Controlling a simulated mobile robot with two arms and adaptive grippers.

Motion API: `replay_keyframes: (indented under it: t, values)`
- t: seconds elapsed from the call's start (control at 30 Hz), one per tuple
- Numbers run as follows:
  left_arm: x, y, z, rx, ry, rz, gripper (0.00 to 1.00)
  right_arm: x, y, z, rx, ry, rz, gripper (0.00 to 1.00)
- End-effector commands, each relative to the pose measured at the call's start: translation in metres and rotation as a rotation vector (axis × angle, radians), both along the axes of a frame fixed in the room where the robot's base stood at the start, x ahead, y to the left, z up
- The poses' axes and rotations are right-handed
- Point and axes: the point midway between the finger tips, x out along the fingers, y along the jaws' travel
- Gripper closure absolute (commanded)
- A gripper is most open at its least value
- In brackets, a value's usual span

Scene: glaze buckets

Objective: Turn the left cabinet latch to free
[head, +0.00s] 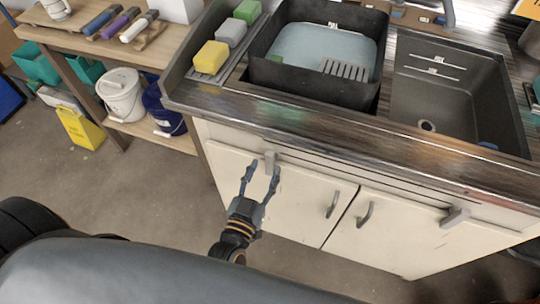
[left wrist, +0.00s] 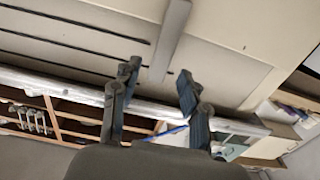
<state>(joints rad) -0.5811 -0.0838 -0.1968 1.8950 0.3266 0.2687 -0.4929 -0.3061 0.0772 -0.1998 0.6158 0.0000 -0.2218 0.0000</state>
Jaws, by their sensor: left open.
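The left cabinet latch (head: 270,160) is a small grey bar at the top edge of the left cabinet door (head: 290,203), just under the counter. It hangs about upright across the door's upper edge. My left gripper (head: 261,170) is open in front of the door, its fingertips close to the latch on either side in the picture. In the left wrist view the latch (left wrist: 172,38) is a long grey bar just beyond the open, empty fingers (left wrist: 157,80). I cannot tell whether they touch it. My right gripper is not in view.
A second grey latch (head: 455,217) is on the right cabinet door (head: 395,235). Two door handles (head: 333,205) (head: 365,214) stick out near the middle. The counter edge (head: 330,137) overhangs the doors. White and blue buckets (head: 122,95) (head: 160,108) stand on a shelf at left.

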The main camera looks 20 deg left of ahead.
Motion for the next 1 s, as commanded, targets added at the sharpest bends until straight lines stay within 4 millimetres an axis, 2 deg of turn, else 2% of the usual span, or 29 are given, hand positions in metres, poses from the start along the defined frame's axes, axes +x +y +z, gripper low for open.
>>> replay_keyframes:
  t: [0.1, 0.3, 0.67, 0.87, 0.9, 1.0]
  values:
    - [0.022, -0.001, 0.001, 0.000, -0.001, 0.000, 0.56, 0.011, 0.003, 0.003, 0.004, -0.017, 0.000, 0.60]
    - [0.042, -0.002, 0.000, 0.001, 0.001, 0.000, 0.56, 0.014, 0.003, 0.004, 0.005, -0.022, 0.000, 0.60]
    - [0.046, -0.001, -0.001, 0.000, 0.002, 0.000, 0.56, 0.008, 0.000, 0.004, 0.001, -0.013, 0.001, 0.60]
    - [0.046, -0.001, -0.001, 0.001, 0.002, -0.001, 0.96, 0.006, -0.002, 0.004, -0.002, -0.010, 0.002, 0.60]
    - [0.046, -0.001, -0.001, 0.001, 0.002, 0.000, 1.00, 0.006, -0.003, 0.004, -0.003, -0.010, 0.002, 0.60]
    - [0.046, -0.001, -0.001, 0.001, 0.002, 0.000, 1.00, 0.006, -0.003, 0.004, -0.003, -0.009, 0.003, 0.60]
